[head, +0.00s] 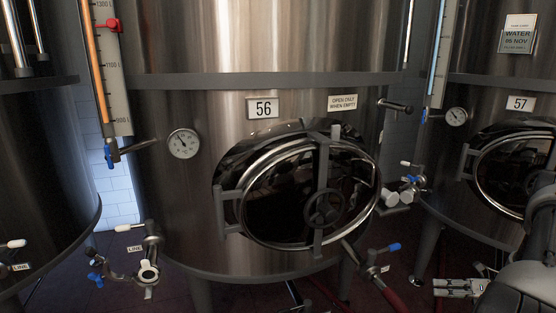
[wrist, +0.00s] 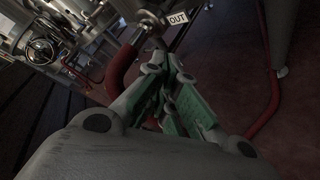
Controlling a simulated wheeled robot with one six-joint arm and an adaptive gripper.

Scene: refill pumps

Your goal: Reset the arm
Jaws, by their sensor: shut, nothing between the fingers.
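My gripper (wrist: 167,74) points away from the wrist camera, its grey fingers with green inner pads drawn together at the tips. Nothing shows between them. In the head view my gripper (head: 461,288) is low at the right, in front of tank 57 and clear of the hatch of tank 56, with my arm at the right edge. In the wrist view a valve with an OUT label (wrist: 178,18) and a red hose (wrist: 124,66) lie just beyond the fingertips. I cannot tell whether the fingers touch them.
Steel tank 56 (head: 180,215) stands in the middle with a round hatch (head: 280,205), a gauge (head: 184,143) and projecting valves (head: 148,270). Tank 57 (head: 455,195) stands at the right. Another red hose (wrist: 274,80) runs along the dark red floor.

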